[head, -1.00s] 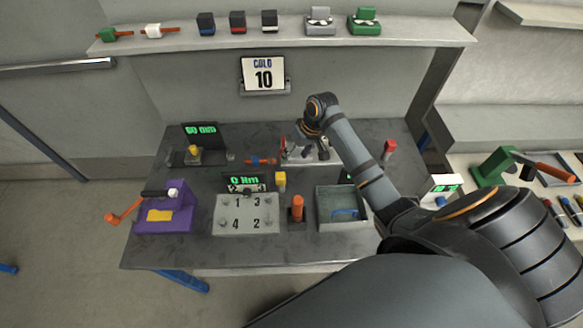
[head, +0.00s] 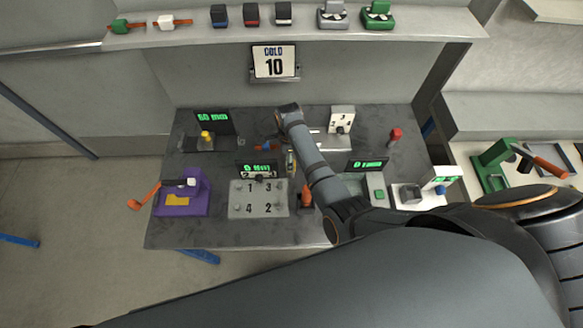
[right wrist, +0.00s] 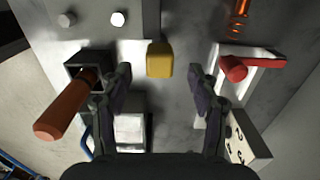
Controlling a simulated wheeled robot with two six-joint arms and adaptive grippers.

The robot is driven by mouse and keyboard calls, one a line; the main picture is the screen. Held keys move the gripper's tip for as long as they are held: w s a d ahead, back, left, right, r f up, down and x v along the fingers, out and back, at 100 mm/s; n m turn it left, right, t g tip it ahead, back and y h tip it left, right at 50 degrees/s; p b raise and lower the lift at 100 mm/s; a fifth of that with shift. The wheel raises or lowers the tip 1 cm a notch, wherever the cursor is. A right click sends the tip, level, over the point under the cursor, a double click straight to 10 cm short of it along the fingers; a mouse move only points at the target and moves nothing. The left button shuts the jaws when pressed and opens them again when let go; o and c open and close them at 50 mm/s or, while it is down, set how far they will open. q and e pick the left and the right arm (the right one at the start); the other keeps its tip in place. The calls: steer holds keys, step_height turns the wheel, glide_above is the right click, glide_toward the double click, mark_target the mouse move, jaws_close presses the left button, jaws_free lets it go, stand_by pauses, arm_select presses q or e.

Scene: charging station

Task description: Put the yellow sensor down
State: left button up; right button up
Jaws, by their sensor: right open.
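The yellow sensor (right wrist: 159,60) shows in the right wrist view as a small upright-looking block, beside a dark bar near the numbered plate. My right gripper (right wrist: 160,88) is open, with its fingers apart on either side of the line to the sensor. The sensor appears just beyond the fingertips with clear gaps to both; I see no contact. In the head view my right arm reaches over the table and its gripper largely hides the sensor. Another yellow piece (head: 206,135) stands by the 60 mm display. My left gripper is not in view.
The numbered plate (head: 258,208) and a purple device (head: 183,203) are at the front left. A red-topped piece (head: 396,136) is at the back right.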

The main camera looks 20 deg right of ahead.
steer(key=shift+w+f, duration=0.1)
steer(key=shift+f, duration=1)
steer(key=f+b, duration=0.4)
steer(key=b, duration=0.1)
steer(key=shift+s+d+f, duration=0.2)
steer(key=shift+f, duration=0.15)
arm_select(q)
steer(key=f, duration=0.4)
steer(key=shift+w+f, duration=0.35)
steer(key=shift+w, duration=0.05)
arm_select(e)
steer(key=shift+w+r, duration=0.1)
steer(key=shift+r, duration=0.05)
steer(key=shift+c, duration=0.3)
jaws_close()
